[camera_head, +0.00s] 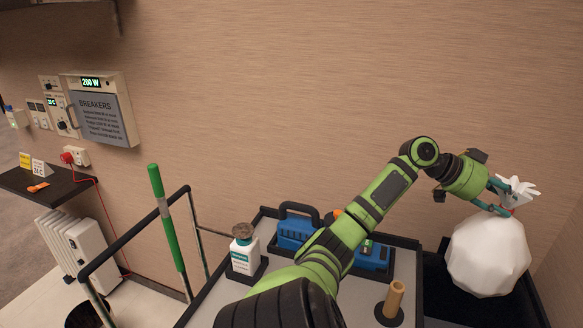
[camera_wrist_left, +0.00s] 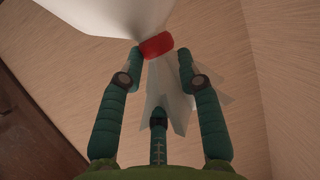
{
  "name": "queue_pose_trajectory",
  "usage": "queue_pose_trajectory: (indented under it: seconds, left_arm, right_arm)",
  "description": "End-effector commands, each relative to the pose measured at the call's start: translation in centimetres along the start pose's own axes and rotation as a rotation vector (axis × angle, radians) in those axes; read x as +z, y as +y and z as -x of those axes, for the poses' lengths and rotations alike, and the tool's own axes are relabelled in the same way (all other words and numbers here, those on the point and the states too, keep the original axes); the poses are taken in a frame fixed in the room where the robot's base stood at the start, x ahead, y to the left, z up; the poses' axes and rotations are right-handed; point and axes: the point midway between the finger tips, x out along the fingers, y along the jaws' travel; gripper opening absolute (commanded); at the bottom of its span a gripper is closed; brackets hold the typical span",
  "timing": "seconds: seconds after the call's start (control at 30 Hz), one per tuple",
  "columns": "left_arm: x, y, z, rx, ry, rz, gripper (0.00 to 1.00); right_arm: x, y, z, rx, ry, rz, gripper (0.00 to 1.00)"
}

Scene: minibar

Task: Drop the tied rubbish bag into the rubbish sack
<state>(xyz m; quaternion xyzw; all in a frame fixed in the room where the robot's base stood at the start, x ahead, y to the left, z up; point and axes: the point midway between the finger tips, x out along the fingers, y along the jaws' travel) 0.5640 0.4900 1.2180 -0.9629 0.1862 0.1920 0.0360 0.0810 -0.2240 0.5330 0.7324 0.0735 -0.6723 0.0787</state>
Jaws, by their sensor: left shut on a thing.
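The tied rubbish bag (camera_head: 488,257) is a white, faceted bundle at the right of the head view. My left gripper (camera_head: 499,196) is shut on its gathered neck, with the loose white ends sticking up above the fingers. In the left wrist view, the red tie (camera_wrist_left: 156,46) shows around the neck between my fingers (camera_wrist_left: 162,62). The bag hangs over the dark opening of what looks like the rubbish sack (camera_head: 452,301), beside the cart. The bag hides much of the opening, and I cannot tell whether its underside is below the rim. My right gripper is not in view.
My left arm reaches over the grey cart (camera_head: 212,305). On the cart are a white bottle (camera_head: 242,254), a blue toolbox-like case (camera_head: 294,230) and a tan upright roll (camera_head: 394,298). A green pole (camera_head: 167,220) stands at the left. The wall is close behind.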

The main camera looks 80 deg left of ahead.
Motion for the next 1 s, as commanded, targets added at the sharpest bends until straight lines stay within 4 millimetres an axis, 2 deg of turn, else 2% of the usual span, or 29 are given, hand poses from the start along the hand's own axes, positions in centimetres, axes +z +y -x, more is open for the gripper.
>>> queue_pose_trajectory:
  seconds: [0.03,0.2,0.53,0.57,0.6,0.63,1.0]
  left_arm:
    - [0.9,0.0,-0.4,-0.001,0.004,0.000,0.00]
    - [2.4,0.0,-1.0,-0.001,0.004,-0.001,0.00]
    - [2.7,-0.1,-1.1,-0.002,0.004,-0.001,0.00]
    - [2.7,-0.1,-1.1,-0.002,0.004,-0.001,0.38]
    - [2.7,-0.1,-1.1,-0.002,0.004,-0.001,0.54]
    - [2.7,-0.1,-1.1,-0.002,0.004,-0.001,0.62]
    - [3.0,0.0,-1.0,0.000,-0.003,0.000,0.62]
  right_arm:
    - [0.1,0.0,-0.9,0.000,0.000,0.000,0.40]
    - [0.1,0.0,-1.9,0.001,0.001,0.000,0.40]
    - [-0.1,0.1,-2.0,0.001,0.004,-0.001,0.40]
    - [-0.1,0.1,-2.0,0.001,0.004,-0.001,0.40]
    - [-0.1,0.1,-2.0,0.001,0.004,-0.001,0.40]
    - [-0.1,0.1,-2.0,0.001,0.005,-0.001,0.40]
    - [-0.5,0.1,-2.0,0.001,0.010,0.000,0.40]
